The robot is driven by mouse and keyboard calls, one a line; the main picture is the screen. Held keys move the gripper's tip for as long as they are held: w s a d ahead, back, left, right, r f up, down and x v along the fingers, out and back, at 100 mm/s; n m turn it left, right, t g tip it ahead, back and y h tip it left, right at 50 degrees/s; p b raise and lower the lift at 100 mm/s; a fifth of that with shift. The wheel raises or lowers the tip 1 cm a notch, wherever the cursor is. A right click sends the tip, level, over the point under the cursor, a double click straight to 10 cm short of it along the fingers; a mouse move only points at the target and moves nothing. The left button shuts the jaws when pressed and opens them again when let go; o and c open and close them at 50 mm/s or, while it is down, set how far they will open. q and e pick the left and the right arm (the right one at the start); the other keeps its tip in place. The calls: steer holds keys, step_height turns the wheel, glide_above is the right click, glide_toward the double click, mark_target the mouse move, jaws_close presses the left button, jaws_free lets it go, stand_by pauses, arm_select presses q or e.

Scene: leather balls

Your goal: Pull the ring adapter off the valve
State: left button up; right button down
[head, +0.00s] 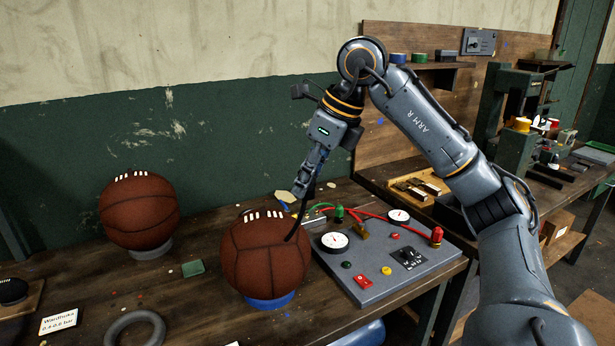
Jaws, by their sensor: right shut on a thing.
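My right gripper (303,190) points down above the right-hand brown leather ball (258,262), its arm reaching in from the right. It is shut on a slim dark piece, apparently the ring adapter (294,229), whose lower end meets the ball's upper right side. The valve itself is too small or covered to make out. The ball has white lacing on top and rests on a blue ring stand (268,301). I cannot tell whether the adapter still sits on the valve. My left gripper is not in view.
A second leather ball (140,208) sits on a grey stand at left. Right of the near ball, a grey panel (436,258) carries gauges, buttons, a red hose and a green fitting. A grey ring (135,328) and a small card (58,322) lie at the front left.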

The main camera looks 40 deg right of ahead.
mark_target(310, 195)
steer(key=shift+f+b, duration=1.6)
steer(key=shift+f, duration=0.7)
steer(key=shift+a, duration=0.1)
